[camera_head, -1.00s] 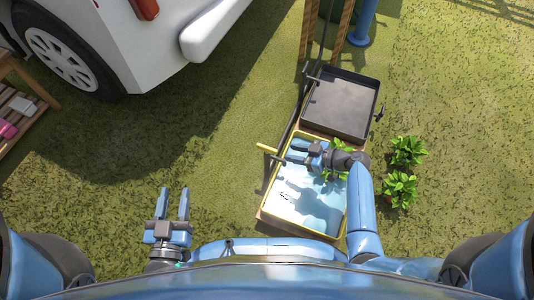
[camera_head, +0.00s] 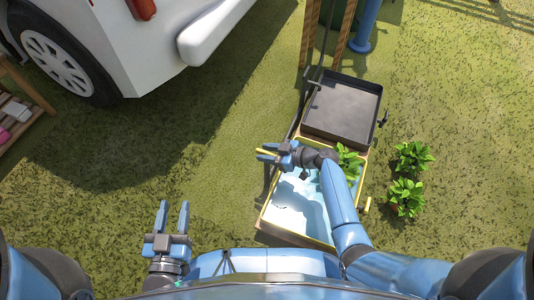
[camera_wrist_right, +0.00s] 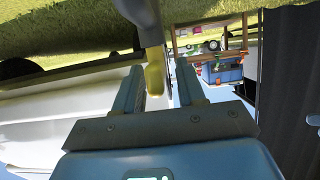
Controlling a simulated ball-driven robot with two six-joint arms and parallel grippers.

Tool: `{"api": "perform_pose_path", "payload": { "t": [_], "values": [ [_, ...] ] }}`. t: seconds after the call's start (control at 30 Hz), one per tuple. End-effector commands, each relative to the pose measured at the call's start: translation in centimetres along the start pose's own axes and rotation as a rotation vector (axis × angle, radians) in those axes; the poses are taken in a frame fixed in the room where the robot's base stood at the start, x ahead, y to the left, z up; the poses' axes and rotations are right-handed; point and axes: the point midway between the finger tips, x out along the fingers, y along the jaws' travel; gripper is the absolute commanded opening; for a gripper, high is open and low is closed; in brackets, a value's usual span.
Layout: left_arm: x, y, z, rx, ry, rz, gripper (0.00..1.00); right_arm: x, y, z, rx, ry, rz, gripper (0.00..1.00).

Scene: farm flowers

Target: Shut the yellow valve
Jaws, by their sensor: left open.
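The yellow valve handle (camera_head: 264,151) is at the left of the yellow-rimmed tray, partly hidden by my right gripper. In the right wrist view the yellow handle (camera_wrist_right: 155,76) lies between the two fingers, close to the left finger, with a gap to the right one. My right gripper (camera_head: 266,152) is open, with its fingers around the handle and pointing left. Whether it touches the handle is unclear. My left gripper (camera_head: 173,217) is open and empty over the grass at lower left.
The yellow-rimmed tray (camera_head: 266,217) holds blue water and a plant (camera_head: 349,160). A black tray (camera_head: 343,106) adjoins it behind. Two green plants (camera_head: 406,193) stand to the right. A white vehicle (camera_head: 150,60) is upper left. Grass between the vehicle and trays is clear.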

Motion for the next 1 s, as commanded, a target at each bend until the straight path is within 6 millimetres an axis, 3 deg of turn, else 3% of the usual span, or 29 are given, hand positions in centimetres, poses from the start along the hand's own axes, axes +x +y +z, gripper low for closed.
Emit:
{"api": "perform_pose_path", "payload": {
  "t": [0.3,0.57,1.0],
  "values": [
    [0.01,0.00,0.06,0.000,0.000,0.000,0.43,0.22,0.01,-0.04,0.000,0.000,0.000,0.39],
    [0.01,0.00,0.06,0.000,0.000,0.000,0.43,0.20,0.01,-0.02,0.000,0.000,0.001,0.01],
    [0.00,0.00,-0.08,0.000,0.000,0.000,0.43,0.26,-0.07,0.01,0.021,-0.002,0.048,0.00]
  ]
}}
